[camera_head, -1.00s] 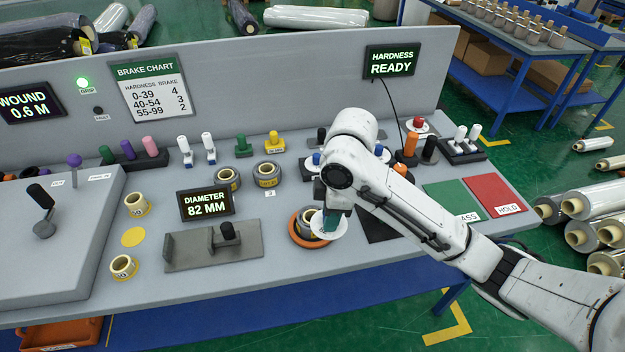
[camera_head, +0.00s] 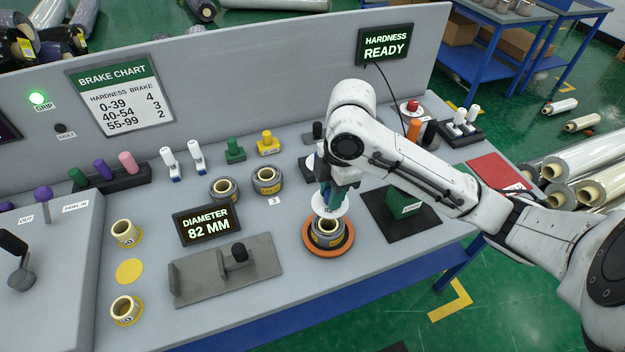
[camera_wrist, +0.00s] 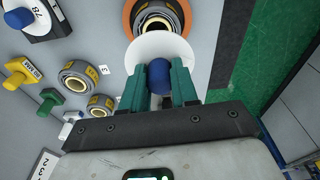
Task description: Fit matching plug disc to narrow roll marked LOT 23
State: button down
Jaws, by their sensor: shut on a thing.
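My gripper (camera_wrist: 158,88) is shut on the blue knob (camera_wrist: 159,72) of a plug disc. The wrist view shows the white disc (camera_wrist: 145,47) overlapping the near side of the roll (camera_wrist: 172,12). I cannot tell whether they touch. No LOT 23 mark is readable on it.
Two more grey rolls (camera_head: 223,190) (camera_head: 267,181) stand behind. A blue-knobbed piece marked 78 (camera_wrist: 38,20) shows in the wrist view. A grey fixture (camera_head: 226,272) and the diameter display (camera_head: 206,225) lie left. A black mat (camera_head: 420,228) lies right.

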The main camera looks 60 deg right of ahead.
aim_at(330, 214)
jog(key=shift+w, duration=0.15)
jog(key=shift+d, duration=0.1)
notch_tip(330, 214, down, 6)
jog(key=b, duration=0.5)
jog(key=shift+r+b, duration=0.15)
jog(key=shift+b, duration=0.2)
jog(key=shift+f+b, duration=1.45)
jog(key=shift+b, duration=0.25)
dwell(1.7)
jog(key=c, duration=0.8)
grip_release()
jog(key=r, duration=0.3)
jog(key=r+p, duration=0.1)
jog(key=r, duration=0.3)
jog(key=d+r+p, duration=0.1)
jog(key=r, duration=0.2)
jog(key=shift+s+r, duration=0.4)
